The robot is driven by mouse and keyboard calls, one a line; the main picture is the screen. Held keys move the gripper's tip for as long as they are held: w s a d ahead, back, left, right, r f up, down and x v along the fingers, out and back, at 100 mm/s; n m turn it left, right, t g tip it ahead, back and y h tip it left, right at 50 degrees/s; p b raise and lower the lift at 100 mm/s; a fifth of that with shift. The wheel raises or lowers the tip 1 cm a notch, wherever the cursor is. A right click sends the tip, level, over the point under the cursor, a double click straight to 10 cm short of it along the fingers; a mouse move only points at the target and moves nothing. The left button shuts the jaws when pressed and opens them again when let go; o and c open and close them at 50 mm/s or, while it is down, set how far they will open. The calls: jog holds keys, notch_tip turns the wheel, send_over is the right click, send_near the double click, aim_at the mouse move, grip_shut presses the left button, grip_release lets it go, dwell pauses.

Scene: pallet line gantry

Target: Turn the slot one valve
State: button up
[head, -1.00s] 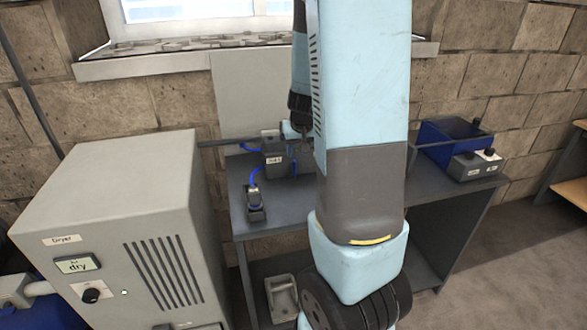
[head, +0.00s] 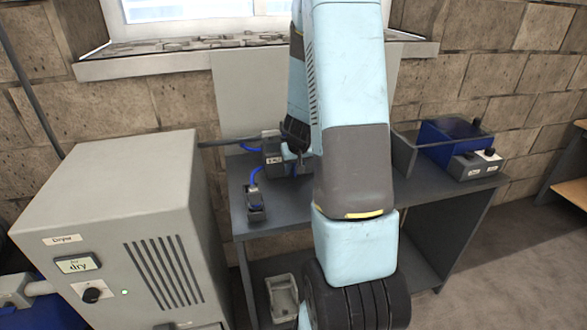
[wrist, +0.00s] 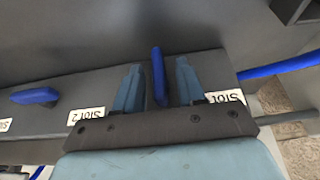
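In the wrist view, a thin blue valve handle (wrist: 158,75) stands between the two fingers of my gripper (wrist: 157,80), with a small gap on each side. My gripper is open. A white label reading Slot 2 (wrist: 85,115) is left of the fingers, and a label that seems to read Slot 1 (wrist: 226,97) is at right, partly covered. Both are upside down. Another blue handle (wrist: 35,96) lies sideways further left. In the head view, the dark valve block (head: 273,155) on the bench is partly hidden by my arm, and the fingertips are hard to make out.
The grey bench (head: 236,205) holds a small device with a blue hose (head: 255,205) at front left. A blue bin (head: 450,138) with a grey control box (head: 472,166) stands at right. A large grey dryer (head: 110,200) fills the left.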

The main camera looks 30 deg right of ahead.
jog(key=shift+w+f, duration=0.1)
jog(key=shift+f, duration=0.2)
jog(key=shift+c, duration=0.4)
grip_shut()
